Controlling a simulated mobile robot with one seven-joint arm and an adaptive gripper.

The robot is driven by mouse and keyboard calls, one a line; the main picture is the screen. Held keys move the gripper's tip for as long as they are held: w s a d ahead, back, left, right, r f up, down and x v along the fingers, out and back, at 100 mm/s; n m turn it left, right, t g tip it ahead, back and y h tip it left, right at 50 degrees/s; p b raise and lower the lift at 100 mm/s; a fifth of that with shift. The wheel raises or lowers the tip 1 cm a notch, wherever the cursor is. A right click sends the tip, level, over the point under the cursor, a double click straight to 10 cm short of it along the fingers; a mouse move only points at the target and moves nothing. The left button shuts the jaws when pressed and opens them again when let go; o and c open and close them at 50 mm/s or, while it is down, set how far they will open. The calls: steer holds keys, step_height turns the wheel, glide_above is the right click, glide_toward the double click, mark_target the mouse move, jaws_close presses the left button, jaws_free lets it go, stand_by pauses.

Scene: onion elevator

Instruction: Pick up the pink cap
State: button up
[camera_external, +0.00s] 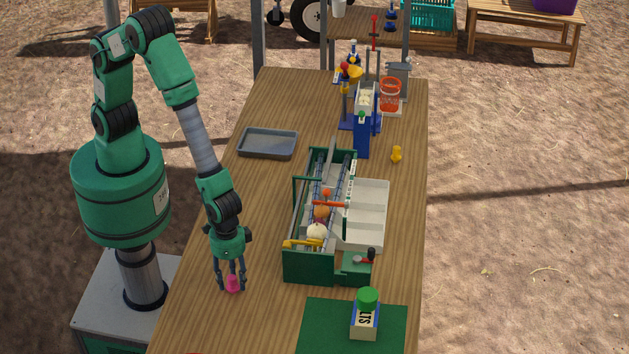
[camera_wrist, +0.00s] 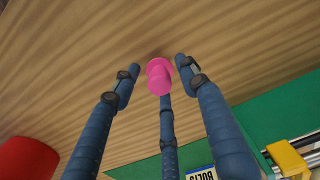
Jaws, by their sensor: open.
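The pink cap (camera_external: 234,284) is on the wooden table near its left edge, left of the green sorting machine. In the wrist view the pink cap (camera_wrist: 159,78) shows a round body with a wider rim, near the upper middle. My gripper (camera_external: 232,288) points down over it, with its dark fingers around the cap. In the wrist view my gripper (camera_wrist: 157,73) is open, with one finger on each side of the cap and a third below it. Gaps show between the cap and the two side fingertips. I cannot tell whether the third finger touches it.
The green machine (camera_external: 309,266) holds several round items, with a white tray (camera_external: 372,200) beside it. A green mat (camera_external: 320,330) carries a labelled bolts box (camera_external: 364,322). A grey tray (camera_external: 267,143) lies farther back. A red object (camera_wrist: 25,158) shows in the wrist view. Table around the cap is clear.

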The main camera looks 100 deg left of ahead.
mark_target(232, 277)
steer(key=shift+c, duration=0.5)
steer(key=c, duration=0.9)
steer(key=shift+c, duration=0.2)
steer(key=shift+r, duration=0.15)
steer(key=shift+r, duration=0.5)
step_height(232, 277, up, 2)
steer(key=shift+r+p, duration=0.1)
steer(key=shift+p, duration=0.3)
steer(key=s+a+r+p, duration=0.1)
steer(key=s+a, duration=0.8)
steer(key=s, duration=0.4)
steer(key=shift+r, duration=0.25)
steer(key=shift+a, duration=0.1)
